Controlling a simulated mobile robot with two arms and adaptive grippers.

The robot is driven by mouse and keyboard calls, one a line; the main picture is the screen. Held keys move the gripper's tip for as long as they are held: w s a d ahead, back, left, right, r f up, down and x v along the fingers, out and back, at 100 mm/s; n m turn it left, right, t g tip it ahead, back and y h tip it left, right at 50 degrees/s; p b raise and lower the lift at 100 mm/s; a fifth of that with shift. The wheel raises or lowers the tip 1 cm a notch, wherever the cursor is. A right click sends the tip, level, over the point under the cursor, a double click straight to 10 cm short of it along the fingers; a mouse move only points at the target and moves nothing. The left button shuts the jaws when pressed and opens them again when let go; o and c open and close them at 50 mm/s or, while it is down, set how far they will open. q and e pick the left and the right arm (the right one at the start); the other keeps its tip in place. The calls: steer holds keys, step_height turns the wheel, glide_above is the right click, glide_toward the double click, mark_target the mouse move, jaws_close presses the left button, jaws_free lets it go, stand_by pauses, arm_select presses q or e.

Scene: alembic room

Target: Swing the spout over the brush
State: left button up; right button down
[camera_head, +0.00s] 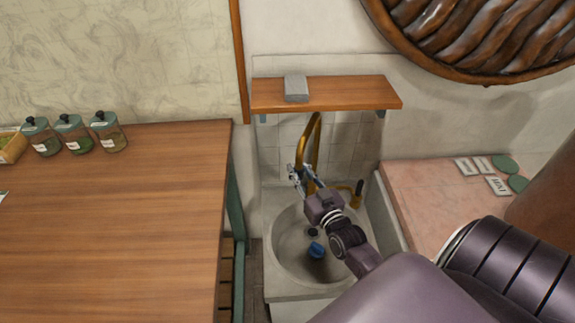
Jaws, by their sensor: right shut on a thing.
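The brass spout (314,140) rises behind the round sink basin (283,250) and arches up under a wooden shelf. My right gripper (297,176) reaches over the basin and is shut on the spout, at its left side. A blue brush (316,249) lies in the bottom of the basin, below and a little right of my gripper. The drain (312,232) is just above the brush in the picture. My wrist hides part of the spout's lower end and base. My left gripper is not in view.
A wooden shelf (350,94) with a grey block (296,87) hangs above the spout. A brass handle (357,193) stands to its right. A wooden table (110,220) with jars (75,134) is at left, a pink counter (425,190) at right.

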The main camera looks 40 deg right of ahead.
steer(key=s+d+p, duration=0.1)
steer(key=s+d, duration=0.5)
steer(key=shift+d, duration=0.4)
steer(key=shift+s+d, duration=0.1)
steer(key=c, duration=1.7)
jaws_free()
steer(key=shift+s+d, duration=0.1)
steer(key=s, duration=0.4)
steer(key=s+a, duration=0.1)
steer(key=s, duration=0.3)
steer(key=s+a, duration=0.1)
steer(key=s, duration=0.2)
steer(key=shift+s+a, duration=0.2)
steer(key=shift+s, duration=0.2)
